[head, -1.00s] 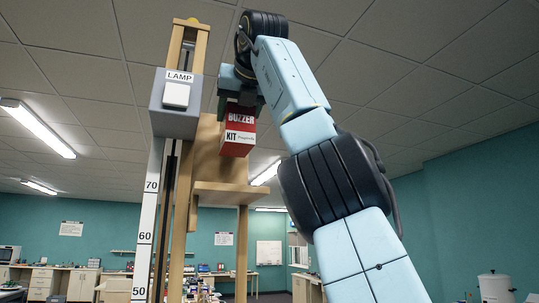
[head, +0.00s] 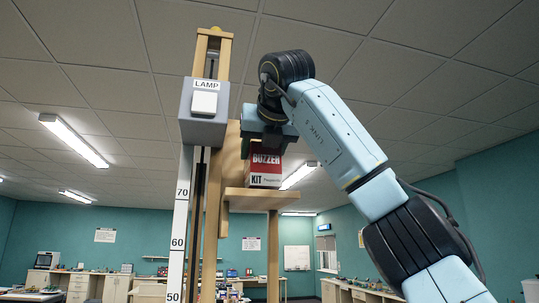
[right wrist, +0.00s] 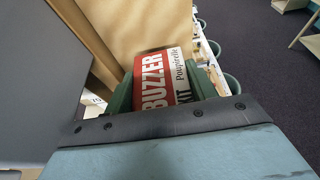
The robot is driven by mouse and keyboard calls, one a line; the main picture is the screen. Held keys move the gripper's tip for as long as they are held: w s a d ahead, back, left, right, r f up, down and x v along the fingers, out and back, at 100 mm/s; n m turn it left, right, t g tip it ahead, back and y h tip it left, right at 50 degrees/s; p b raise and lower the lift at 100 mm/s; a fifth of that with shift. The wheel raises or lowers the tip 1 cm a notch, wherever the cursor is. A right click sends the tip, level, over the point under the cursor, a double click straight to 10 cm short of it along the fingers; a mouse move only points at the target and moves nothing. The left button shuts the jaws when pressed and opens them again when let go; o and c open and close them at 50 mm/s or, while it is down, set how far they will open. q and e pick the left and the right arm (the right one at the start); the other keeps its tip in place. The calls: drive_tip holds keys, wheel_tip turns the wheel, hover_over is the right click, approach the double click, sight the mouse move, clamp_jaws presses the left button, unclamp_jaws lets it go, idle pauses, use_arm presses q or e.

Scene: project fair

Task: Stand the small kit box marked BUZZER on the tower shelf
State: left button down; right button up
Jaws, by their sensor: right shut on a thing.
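The small red and white kit box marked BUZZER (head: 265,170) is upright in my right gripper (head: 267,143), which is shut on it from above. Its bottom edge shows right at the front edge of the wooden tower shelf (head: 262,201). From this low angle I cannot tell whether it touches the shelf. In the right wrist view the box (right wrist: 160,80) sits between the two green fingers of the right gripper (right wrist: 162,88), its lettering turned sideways. My left gripper is not in view.
The grey LAMP box (head: 204,128) is on the tower's post just left of the shelf, above a numbered white scale (head: 180,220). A wooden back panel (head: 232,165) stands behind the shelf. Benches (head: 85,285) line the far wall.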

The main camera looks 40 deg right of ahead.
drive_tip(key=shift+f, duration=0.5)
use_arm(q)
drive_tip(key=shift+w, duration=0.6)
use_arm(e)
drive_tip(key=shift+f, duration=0.1)
drive_tip(key=o, duration=1.1)
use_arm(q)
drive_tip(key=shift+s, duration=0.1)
use_arm(e)
drive_tip(key=shift+o, duration=0.2)
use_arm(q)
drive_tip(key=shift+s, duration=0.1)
use_arm(e)
drive_tip(key=shift+s+r, duration=0.1)
drive_tip(key=shift+r, duration=0.1)
use_arm(q)
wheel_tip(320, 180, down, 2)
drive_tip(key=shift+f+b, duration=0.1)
drive_tip(key=shift+b, duration=1)
use_arm(e)
drive_tip(key=v, duration=1.2)
